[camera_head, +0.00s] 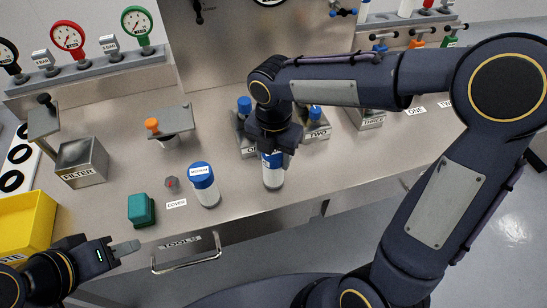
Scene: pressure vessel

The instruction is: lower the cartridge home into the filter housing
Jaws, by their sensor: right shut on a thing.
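My right gripper (274,150) is shut on a white cylinder with a blue band (272,177), held upright over the front part of the bench. Its top is hidden by the jaws, and I cannot tell whether its base touches the bench. I take it for the cartridge. The filter housing (82,168), a grey metal box labelled FILTER, stands well to the left. Its inside is not clearly visible.
An orange-knobbed plate (170,122) stands behind. Gauges (68,38) line the back left. A yellow bin (24,222) is at far left.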

